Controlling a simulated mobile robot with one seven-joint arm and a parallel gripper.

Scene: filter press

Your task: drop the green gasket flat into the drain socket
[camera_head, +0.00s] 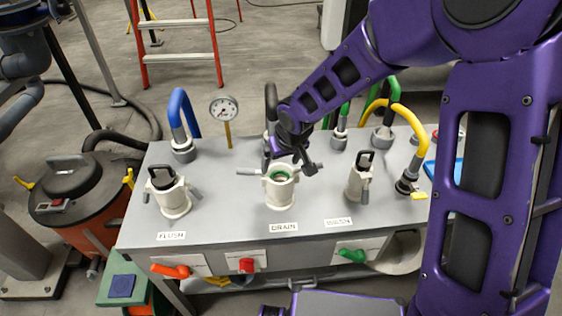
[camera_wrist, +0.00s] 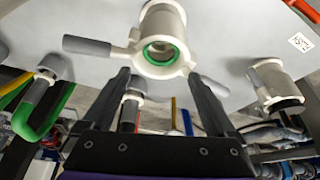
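The drain socket (camera_head: 280,192) is a white upright cup with grey side levers, behind the DRAIN label (camera_head: 284,227). The green gasket (camera_head: 279,177) shows as a ring inside the socket's mouth. In the wrist view the green gasket (camera_wrist: 161,62) sits within the rim of the drain socket (camera_wrist: 178,18) and looks roughly level; I cannot tell whether it is fully seated. My gripper (camera_head: 291,166) is above and just behind the socket. In the wrist view my gripper (camera_wrist: 160,80) has its fingers spread apart with nothing between them.
Two similar white sockets with black handles stand to the left (camera_head: 171,192) and right (camera_head: 359,180). A pressure gauge (camera_head: 224,109) and blue, green and yellow hoses rise behind. Red and green valve handles are on the bench front. Grey bench top (camera_head: 230,195) is clear between sockets.

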